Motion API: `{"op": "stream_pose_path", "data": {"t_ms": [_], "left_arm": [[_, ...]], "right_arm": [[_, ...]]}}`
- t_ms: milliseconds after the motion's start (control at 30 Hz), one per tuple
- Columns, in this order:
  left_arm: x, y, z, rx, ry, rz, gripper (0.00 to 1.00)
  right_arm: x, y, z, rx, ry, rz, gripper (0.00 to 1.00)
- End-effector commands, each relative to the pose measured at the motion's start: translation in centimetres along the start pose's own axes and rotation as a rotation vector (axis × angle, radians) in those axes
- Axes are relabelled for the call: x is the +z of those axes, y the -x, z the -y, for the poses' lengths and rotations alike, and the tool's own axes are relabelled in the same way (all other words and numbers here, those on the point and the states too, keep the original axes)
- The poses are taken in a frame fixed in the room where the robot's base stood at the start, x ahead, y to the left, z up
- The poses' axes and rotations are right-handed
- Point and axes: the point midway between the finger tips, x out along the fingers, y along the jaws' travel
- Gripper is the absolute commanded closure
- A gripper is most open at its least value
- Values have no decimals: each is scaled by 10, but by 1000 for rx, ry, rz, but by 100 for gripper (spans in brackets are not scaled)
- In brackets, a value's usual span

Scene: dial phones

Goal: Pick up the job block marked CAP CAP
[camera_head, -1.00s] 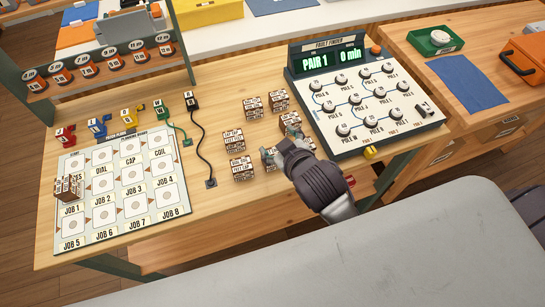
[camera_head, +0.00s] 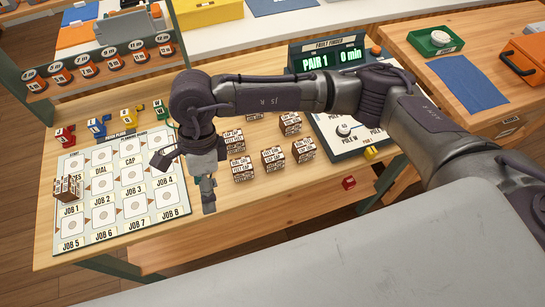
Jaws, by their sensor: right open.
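Several small job blocks with printed labels stand in a cluster mid-table, among them a front left block (camera_head: 243,170), a front middle block (camera_head: 274,159) and a front right block (camera_head: 303,150). Behind them are a back left block (camera_head: 234,141) and a back right block (camera_head: 290,123). The print is too small to tell which one reads CAP CAP. Another block (camera_head: 68,188) stands on the job board (camera_head: 105,236) at its left edge. My right gripper (camera_head: 208,206) points down, open and empty, just right of the board and left of the cluster. My left gripper is not in view.
The table front between board and red piece is clear.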

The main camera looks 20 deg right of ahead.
Motion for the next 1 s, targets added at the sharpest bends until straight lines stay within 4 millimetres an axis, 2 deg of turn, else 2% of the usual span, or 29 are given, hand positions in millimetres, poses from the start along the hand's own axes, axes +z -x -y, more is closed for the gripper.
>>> {"op": "stream_pose_path", "data": {"t_ms": [33,133,200,333,433,700,1000], "left_arm": [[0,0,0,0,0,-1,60],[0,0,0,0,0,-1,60],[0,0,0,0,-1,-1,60],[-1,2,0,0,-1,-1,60],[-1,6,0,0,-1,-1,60],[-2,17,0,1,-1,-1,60],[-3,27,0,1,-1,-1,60]], "right_arm": [[-31,12,22,-77,-9,-148,25],[-79,37,49,-182,-40,-384,25],[-100,53,60,-227,-62,-490,25],[-122,65,68,-263,-86,-584,25],[-132,56,72,-263,-91,-594,25],[-160,14,82,-261,-89,-590,25],[-174,-5,88,-262,-87,-589,25]]}}
